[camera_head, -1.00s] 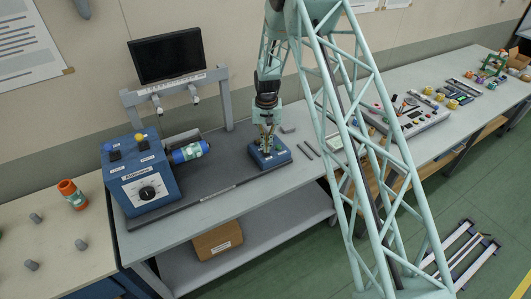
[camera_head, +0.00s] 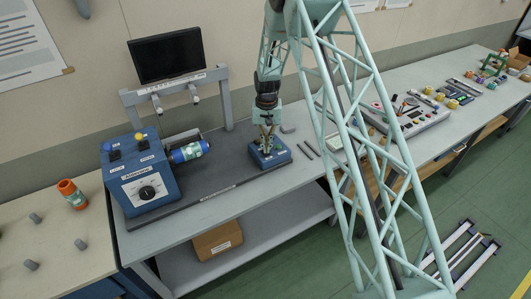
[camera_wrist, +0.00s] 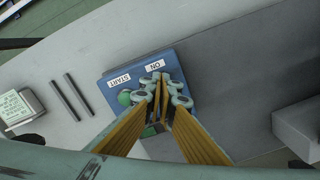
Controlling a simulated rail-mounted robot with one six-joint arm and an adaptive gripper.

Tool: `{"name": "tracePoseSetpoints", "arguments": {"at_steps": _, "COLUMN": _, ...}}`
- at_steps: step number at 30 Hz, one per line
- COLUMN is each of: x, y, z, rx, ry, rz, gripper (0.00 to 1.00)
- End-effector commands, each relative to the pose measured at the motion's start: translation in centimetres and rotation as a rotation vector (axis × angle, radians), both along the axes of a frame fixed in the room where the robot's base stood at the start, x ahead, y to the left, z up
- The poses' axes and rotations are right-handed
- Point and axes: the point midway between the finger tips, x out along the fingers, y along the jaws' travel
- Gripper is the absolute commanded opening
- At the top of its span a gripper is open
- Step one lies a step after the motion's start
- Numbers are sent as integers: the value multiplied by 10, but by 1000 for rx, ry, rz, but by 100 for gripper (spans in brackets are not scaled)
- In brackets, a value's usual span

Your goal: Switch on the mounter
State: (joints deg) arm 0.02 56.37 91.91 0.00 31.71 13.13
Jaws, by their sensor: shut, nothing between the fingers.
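A small blue control box (camera_head: 280,159) stands on the grey base plate, right of the larger blue machine. In the wrist view the box (camera_wrist: 108,88) carries a START label (camera_wrist: 120,79) and an ON label (camera_wrist: 155,66). A green button (camera_wrist: 124,98) sits by the START label. My gripper (camera_head: 266,148) points down over the box, its fingers shut and empty. In the wrist view my gripper's tips (camera_wrist: 160,88) are just below the ON label and hide whatever control is there. I cannot tell whether they touch it.
A blue machine (camera_head: 150,188) with a black dial stands at the left, with a blue roll (camera_head: 188,152) beside it. A monitor (camera_head: 166,56) stands behind on a grey frame. Two dark rods (camera_head: 308,149) lie right of the box. A grey console (camera_head: 415,120) is farther right.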

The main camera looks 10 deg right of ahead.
Motion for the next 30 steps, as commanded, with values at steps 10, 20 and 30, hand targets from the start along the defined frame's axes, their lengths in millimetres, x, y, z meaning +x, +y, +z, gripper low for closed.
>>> {"name": "tracePoseSetpoints", "arguments": {"at_steps": 10, "x": 0, "y": 0, "z": -4, "rx": 0, "ry": 0, "rz": 0, "gripper": 0}}
{"name": "tracePoseSetpoints", "arguments": {"at_steps": 20, "x": 0, "y": 0, "z": -6, "rx": 0, "ry": 0, "rz": 0, "gripper": 0}}
{"name": "tracePoseSetpoints", "arguments": {"at_steps": 30, "x": 0, "y": 0, "z": -10, "rx": 0, "ry": 0, "rz": 0, "gripper": 0}}
